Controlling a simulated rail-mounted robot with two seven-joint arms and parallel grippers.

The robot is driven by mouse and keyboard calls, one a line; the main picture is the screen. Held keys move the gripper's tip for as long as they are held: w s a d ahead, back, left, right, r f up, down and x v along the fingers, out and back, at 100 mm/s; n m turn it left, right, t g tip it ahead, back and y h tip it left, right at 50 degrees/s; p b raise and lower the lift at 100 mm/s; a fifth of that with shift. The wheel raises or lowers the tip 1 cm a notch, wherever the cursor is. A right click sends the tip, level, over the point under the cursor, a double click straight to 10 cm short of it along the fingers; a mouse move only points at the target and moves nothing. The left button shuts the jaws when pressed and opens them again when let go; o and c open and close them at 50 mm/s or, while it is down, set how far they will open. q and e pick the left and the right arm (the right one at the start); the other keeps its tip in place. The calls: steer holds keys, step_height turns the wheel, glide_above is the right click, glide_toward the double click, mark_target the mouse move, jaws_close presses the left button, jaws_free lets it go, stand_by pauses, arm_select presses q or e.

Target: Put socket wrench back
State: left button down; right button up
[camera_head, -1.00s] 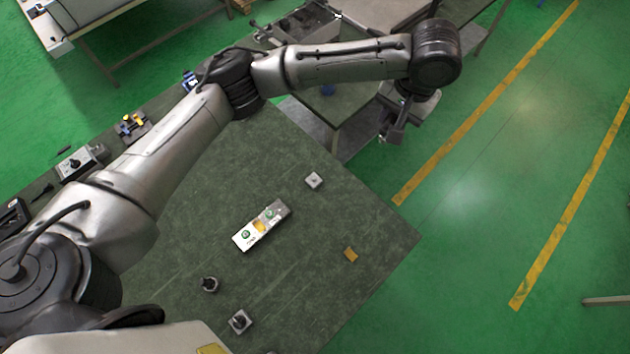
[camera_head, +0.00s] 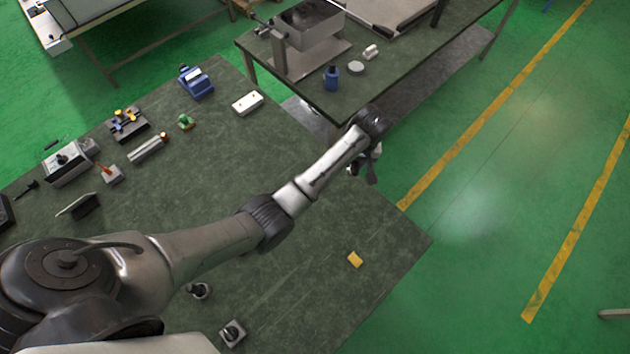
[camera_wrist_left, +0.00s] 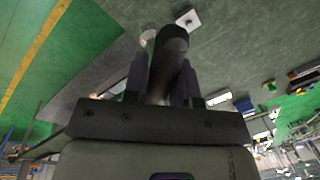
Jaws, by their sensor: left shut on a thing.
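My left gripper (camera_head: 366,168) is at the end of the arm, over the table's right corner in the head view. In the left wrist view its two fingers (camera_wrist_left: 163,82) are shut on a dark, round-ended handle (camera_wrist_left: 172,45), which I take to be the socket wrench. The handle stands out between the fingers, and the rest of it is hidden by the gripper. In the head view the wrench is too small and dark to tell apart from the gripper. My right gripper is not in view.
The green worktable (camera_head: 320,310) carries a yellow block (camera_head: 355,259), a white block (camera_head: 247,103), a blue device (camera_head: 195,82) and several fixtures at the left. A second table (camera_head: 425,75) with a blue bottle (camera_head: 331,78) stands behind. The table's right front is mostly clear.

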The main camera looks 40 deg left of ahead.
arm_select(q)
steer(key=shift+s+a+f+p, duration=0.15)
steer(key=shift+s+a+f, duration=0.4)
steer(key=shift+a+f, duration=1.55)
steer(key=shift+s+a+f+p, duration=0.1)
steer(key=shift+s+a+f, duration=0.45)
steer(key=shift+a+f, duration=1.5)
steer(key=shift+s+a+f+p, duration=0.15)
steer(key=shift+s+a+f, duration=0.4)
steer(key=shift+a+f, duration=1.55)
steer(key=shift+d+f, duration=0.45)
steer(key=shift+f, duration=0.05)
steer(key=shift+f, duration=0.1)
steer(key=c, duration=0.9)
jaws_free()
